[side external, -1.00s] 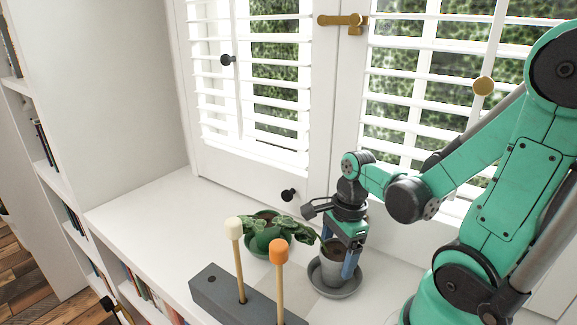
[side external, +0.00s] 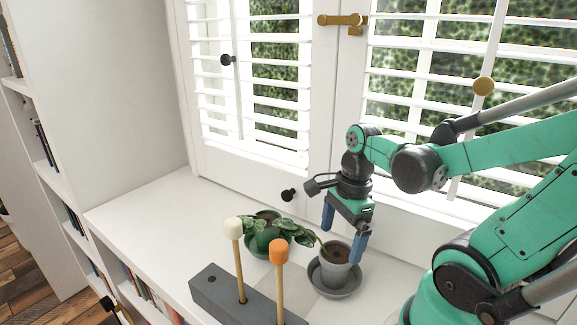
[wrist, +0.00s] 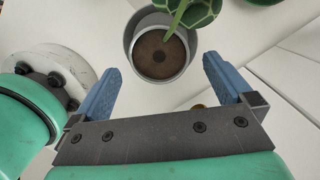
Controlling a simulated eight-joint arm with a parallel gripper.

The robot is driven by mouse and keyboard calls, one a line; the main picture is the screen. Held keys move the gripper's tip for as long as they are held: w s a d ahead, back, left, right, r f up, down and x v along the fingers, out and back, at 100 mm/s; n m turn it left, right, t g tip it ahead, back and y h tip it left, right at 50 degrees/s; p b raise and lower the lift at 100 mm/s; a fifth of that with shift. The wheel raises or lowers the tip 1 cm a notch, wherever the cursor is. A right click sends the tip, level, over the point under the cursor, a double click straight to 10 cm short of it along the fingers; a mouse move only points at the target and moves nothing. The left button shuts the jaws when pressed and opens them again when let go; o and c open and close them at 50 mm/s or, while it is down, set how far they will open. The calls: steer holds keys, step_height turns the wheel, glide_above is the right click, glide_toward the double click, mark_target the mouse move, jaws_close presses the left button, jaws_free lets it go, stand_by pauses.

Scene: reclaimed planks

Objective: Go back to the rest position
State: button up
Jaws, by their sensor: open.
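My gripper (side external: 341,243) is open and empty, fingers pointing down, just above a grey pot (side external: 335,268) of dark soil. The pot stands upright on a grey saucer (side external: 318,284) on the white sill. In the wrist view, the blue fingers (wrist: 162,66) are spread wide, with the pot (wrist: 160,82) beyond and between their tips. A green stem and leaf (wrist: 190,14) overlap the pot's soil there; I cannot tell whether the stem is rooted in it.
A leafy plant in a green pot (side external: 262,241) stands close left of the grey pot. A grey block (side external: 235,298) holds upright sticks with cream and orange tops in front. White shutters (side external: 415,100) rise close behind my arm. The sill's left part is clear.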

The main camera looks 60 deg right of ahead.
steer(key=shift+r, duration=0.75)
steer(key=w+a+r+n+t, duration=0.2)
steer(key=w+a+n+t, duration=0.1)
steer(key=n, duration=0.9)
steer(key=w+a+r+n+t+h, duration=0.1)
steer(key=w+a+n+t, duration=0.2)
steer(key=n, duration=0.9)
steer(key=shift+w+a+r, duration=0.4)
steer(key=shift+w+a, duration=0.3)
steer(key=shift+w, duration=0.15)
steer(key=g, duration=0.5)
glide_above(337, 255)
steer(key=f, duration=0.4)
steer(key=shift+s+a+f, duration=0.25)
steer(key=shift+s+f, duration=0.05)
steer(key=shift+s, duration=0.1)
steer(key=shift+w+f, duration=0.15)
steer(key=shift+f, duration=1.2)
steer(key=shift+w+f, duration=0.15)
steer(key=shift+f, duration=1.15)
